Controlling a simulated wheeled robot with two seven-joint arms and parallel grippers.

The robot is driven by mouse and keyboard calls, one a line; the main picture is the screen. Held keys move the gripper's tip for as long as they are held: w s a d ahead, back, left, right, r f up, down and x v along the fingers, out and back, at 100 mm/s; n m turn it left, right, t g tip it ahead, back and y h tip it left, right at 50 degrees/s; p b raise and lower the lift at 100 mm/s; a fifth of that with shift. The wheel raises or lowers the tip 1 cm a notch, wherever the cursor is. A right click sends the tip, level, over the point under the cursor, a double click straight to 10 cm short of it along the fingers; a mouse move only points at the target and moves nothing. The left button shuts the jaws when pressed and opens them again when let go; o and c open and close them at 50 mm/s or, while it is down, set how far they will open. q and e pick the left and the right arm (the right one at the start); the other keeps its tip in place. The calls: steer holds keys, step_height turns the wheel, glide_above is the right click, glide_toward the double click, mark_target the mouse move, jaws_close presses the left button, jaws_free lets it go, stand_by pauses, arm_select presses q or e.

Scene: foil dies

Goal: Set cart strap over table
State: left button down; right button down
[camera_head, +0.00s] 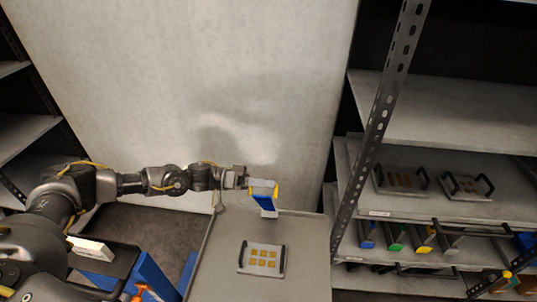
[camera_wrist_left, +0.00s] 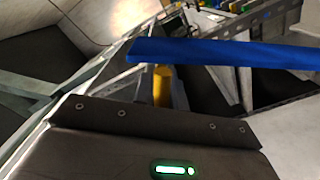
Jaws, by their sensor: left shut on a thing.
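My left gripper (camera_head: 248,183) reaches in from the left and is shut on a blue strap-like piece (camera_head: 265,200). Yellow and white parts show around the piece, and I cannot tell whether they belong to it or to the gripper. The blue piece hangs tilted in the air above the far part of the grey table (camera_head: 212,275), apart from its top as far as I can tell. In the left wrist view the blue piece is a long flat bar (camera_wrist_left: 225,53) across the upper part. My right gripper is not in view.
Shelves (camera_head: 440,205) with more plates and coloured blocks stand at right. A pale wall panel (camera_head: 190,80) is behind.

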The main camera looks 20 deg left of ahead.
arm_select(q)
steer(key=s+d+f+m, duration=0.1)
steer(key=s+f+m, duration=0.1)
steer(key=s, duration=0.3)
steer(key=shift+s+f, duration=0.35)
steer(key=shift+f, duration=0.2)
steer(key=shift+d, duration=0.1)
steer(key=c, duration=1.5)
jaws_free()
steer(key=a+b, duration=0.1)
steer(key=a, duration=0.2)
steer(key=s+a+b, duration=0.1)
steer(key=a+b, duration=0.1)
steer(key=a, duration=0.2)
steer(key=s+a+b, duration=0.1)
steer(key=a+b, duration=0.1)
steer(key=a, duration=0.1)
steer(key=shift+a, duration=0.35)
